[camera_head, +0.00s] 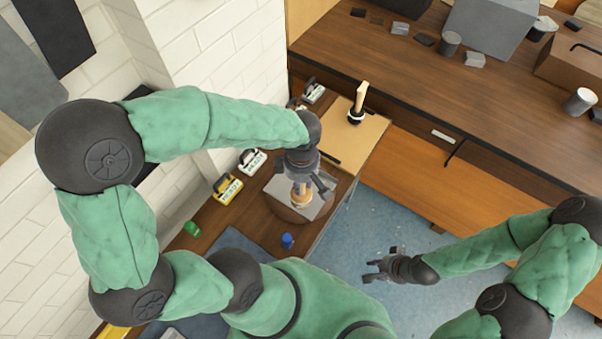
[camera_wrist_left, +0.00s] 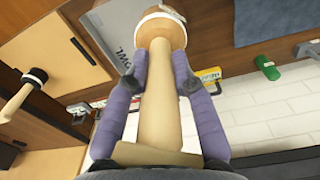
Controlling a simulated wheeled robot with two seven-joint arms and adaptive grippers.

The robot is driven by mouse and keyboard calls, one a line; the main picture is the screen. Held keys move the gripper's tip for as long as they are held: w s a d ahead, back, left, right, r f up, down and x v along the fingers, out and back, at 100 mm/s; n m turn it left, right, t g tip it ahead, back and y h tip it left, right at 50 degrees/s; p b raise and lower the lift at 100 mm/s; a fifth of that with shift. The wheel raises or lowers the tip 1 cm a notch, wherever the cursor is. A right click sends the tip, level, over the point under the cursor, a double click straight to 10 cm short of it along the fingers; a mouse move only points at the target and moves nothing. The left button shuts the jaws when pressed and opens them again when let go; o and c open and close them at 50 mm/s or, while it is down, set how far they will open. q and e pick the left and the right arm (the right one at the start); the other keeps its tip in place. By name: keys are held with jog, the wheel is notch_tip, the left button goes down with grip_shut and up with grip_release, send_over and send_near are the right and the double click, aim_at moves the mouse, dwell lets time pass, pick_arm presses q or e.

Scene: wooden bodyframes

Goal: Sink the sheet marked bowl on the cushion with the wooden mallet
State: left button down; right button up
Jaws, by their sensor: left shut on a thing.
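My left gripper (camera_head: 303,186) is shut on the handle of a wooden mallet (camera_head: 301,198). In the left wrist view the pale handle (camera_wrist_left: 160,105) runs between the purple fingers, with the mallet's round head beyond them. Below the mallet in the head view is a grey metal sheet (camera_head: 316,208) on a brown cushion (camera_head: 292,214). The sheet also shows in the left wrist view (camera_wrist_left: 120,20), with partly hidden lettering that looks like BOWL. The mallet head covers part of the sheet, so I cannot tell whether they touch. My right gripper (camera_head: 376,269) is open and empty above the blue floor.
Several small labelled carriers (camera_head: 228,189) line the wall side. A blue bottle (camera_head: 287,240) and a green one (camera_head: 192,228) are near the cushion. A long brown bench (camera_head: 400,75) holds blocks and cans.

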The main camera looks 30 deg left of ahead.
pick_arm(q)
jog(key=shift+w, duration=0.15)
jog(key=w+a+p, duration=0.2)
jog(key=w+a, duration=0.2)
jog(key=w, duration=0.3)
jog(key=shift+w+a+f, duration=0.3)
jog(key=shift+a+f, duration=0.1)
jog(key=shift+f, duration=0.05)
dwell(0.4)
jog(key=shift+f, duration=0.1)
